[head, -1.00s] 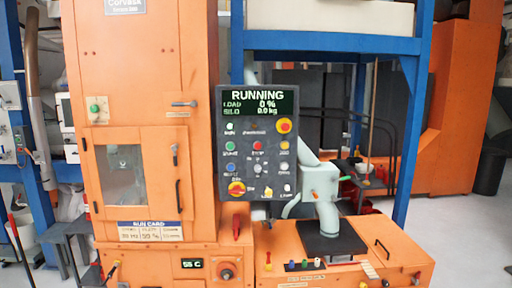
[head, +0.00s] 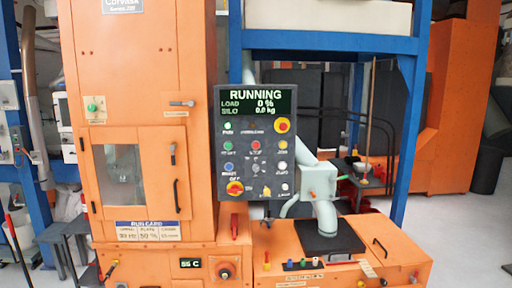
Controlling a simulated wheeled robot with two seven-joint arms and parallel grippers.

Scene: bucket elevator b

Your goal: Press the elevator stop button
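The dark control panel (head: 242,190) faces me near the middle of the head view, in front of the orange elevator housing. Its screen (head: 256,101) reads RUNNING, LOAD 0 %, SILO 0.0 kg. A red button (head: 256,146) sits in the middle of the upper button row, with a small label above it that looks like STOP. A green button (head: 228,146) is to its left and a yellow one (head: 283,145) to its right. Neither of my grippers is in view.
The orange cabinet (head: 140,60) with a windowed door stands left of the panel. A grey chute (head: 319,190) meets a black plate (head: 330,237) on the low orange base at the right. Blue frame posts (head: 411,130) stand behind. Open floor shows at the far right.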

